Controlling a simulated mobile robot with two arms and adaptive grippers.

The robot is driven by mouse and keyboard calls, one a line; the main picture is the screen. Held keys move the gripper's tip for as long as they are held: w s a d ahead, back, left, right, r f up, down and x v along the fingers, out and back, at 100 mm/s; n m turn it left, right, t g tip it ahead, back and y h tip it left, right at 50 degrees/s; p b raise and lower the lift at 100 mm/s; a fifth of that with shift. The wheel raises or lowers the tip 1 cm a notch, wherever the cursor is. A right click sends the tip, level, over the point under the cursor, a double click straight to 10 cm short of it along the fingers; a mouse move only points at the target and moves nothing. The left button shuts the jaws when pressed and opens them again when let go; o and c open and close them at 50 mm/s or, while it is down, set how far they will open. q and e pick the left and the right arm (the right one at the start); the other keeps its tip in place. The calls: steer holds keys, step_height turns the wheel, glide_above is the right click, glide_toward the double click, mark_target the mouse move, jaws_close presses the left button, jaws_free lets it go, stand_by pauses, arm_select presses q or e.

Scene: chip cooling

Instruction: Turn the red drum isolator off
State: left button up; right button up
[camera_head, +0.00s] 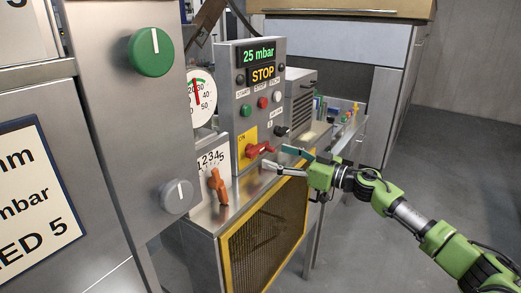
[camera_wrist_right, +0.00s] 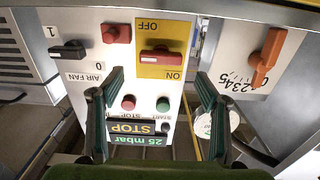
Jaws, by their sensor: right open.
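The red drum isolator (camera_head: 261,149) is a red handle on a yellow plate, on the front of the grey control panel. It also shows in the right wrist view (camera_wrist_right: 161,55), where the picture is upside down. There its handle lies crosswise between the OFF and ON labels. My right gripper (camera_head: 283,161) is open, its two fingers apart and pointing at the panel just right of and below the handle. In the right wrist view its fingers (camera_wrist_right: 159,80) stand to either side of the yellow plate, with nothing between them. My left gripper is not in view.
An orange lever (camera_head: 218,186) on a numbered plate stands left of the isolator. A black air fan switch (camera_wrist_right: 68,50) and a red button (camera_wrist_right: 117,33) sit beside it. The display (camera_head: 259,54) reads 25 mbar, with STOP below. A yellow-framed grille (camera_head: 264,226) lies under the ledge.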

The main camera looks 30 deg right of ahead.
mark_target(258, 150)
steer(key=p+x, duration=0.1)
steer(key=x, duration=0.4)
steer(key=shift+w+a+r+p, duration=0.15)
steer(key=shift+w+p, duration=0.15)
steer(key=shift+p, duration=0.1)
steer(key=shift+w+a, duration=0.3)
steer(key=shift+w, duration=0.25)
steer(key=c, duration=1.1)
